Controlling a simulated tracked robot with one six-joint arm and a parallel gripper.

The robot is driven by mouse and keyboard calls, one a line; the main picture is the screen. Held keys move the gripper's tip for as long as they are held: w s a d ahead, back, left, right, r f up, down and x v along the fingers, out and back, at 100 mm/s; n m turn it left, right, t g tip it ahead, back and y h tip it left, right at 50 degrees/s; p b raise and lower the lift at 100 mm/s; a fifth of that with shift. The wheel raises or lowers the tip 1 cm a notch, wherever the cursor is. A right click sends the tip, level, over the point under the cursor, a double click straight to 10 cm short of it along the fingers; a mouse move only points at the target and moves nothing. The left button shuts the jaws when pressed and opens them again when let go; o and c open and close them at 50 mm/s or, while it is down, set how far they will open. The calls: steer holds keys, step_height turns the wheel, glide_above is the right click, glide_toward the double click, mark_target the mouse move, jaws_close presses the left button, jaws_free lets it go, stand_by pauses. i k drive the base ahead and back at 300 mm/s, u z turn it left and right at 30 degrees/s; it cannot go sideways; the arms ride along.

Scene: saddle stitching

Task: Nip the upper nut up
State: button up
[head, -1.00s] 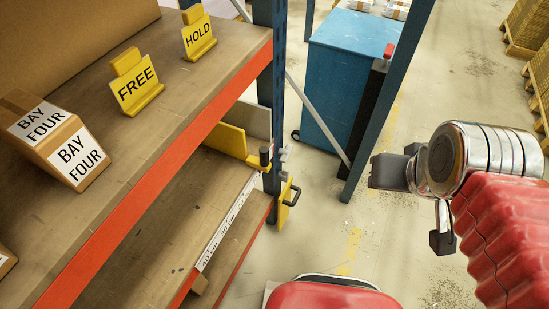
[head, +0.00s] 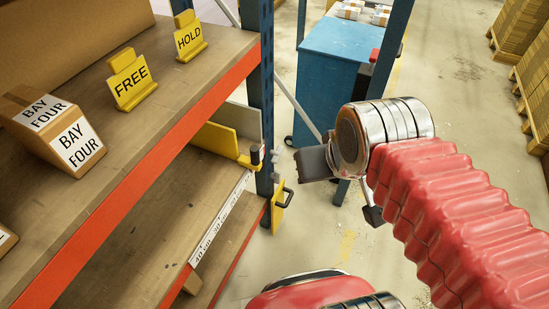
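Two small grey fittings, one above the other, stick out from the blue rack upright beside the lower shelf. The upper one (head: 275,156) may be the upper nut, but it is too small to be sure. The lower one (head: 277,178) is just above a yellow plate with a dark handle. My gripper (head: 316,164) shows as a dark grey block beyond the silver wrist joint. It is to the right of the fittings and appears apart from them. Its fingertips are not clear, and I see nothing held.
A yellow bracket with a black knob (head: 256,154) is left of the fittings. The rack upright (head: 261,60) and a second blue post (head: 393,55) flank a blue cabinet (head: 335,55). Yellow signs and a BAY FOUR box (head: 55,130) occupy the upper shelf.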

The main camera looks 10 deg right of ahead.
mark_target(277, 153)
steer(key=z, duration=0.05)
steer(key=i, duration=1)
steer(key=u, duration=0.1)
